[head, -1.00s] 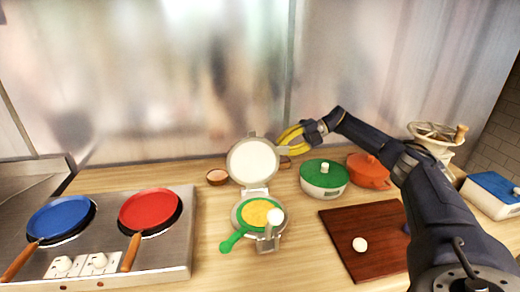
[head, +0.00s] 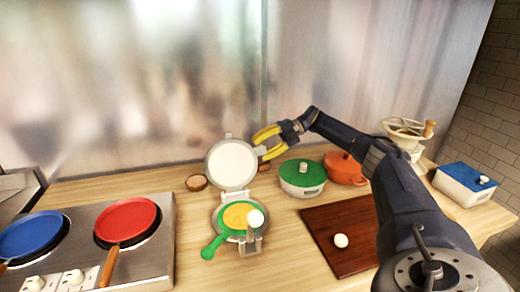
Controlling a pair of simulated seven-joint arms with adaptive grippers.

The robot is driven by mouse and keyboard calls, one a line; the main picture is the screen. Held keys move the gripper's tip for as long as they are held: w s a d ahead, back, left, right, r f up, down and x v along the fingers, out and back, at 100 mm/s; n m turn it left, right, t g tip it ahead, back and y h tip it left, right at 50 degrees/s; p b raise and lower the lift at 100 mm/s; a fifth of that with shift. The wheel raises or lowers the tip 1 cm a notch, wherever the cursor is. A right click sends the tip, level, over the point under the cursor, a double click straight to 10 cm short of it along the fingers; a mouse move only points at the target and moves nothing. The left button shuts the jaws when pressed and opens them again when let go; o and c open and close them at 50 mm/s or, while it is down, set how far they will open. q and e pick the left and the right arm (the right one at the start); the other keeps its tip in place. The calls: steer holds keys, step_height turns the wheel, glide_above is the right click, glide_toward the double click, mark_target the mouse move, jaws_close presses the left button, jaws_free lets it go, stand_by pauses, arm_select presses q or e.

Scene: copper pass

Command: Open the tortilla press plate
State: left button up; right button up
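The tortilla press's upper plate (head: 231,164) stands raised, its pale round face towards me. Its lower plate (head: 217,212) lies on the counter with a yellow tortilla (head: 238,215) on it. A green-handled tool (head: 211,249) lies at its left front, and a white ball (head: 256,218) shows at the press's front right, at the lever. My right gripper (head: 262,151) has yellow fingers spread at the right edge of the raised plate. Whether they touch the plate is unclear. My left gripper is not in view.
A stove with a blue pan (head: 32,236) and a red pan (head: 127,220) stands at left.

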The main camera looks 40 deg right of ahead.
steer(key=shift+o, duration=0.5)
steer(key=v, duration=1.2)
steer(key=shift+f, duration=0.1)
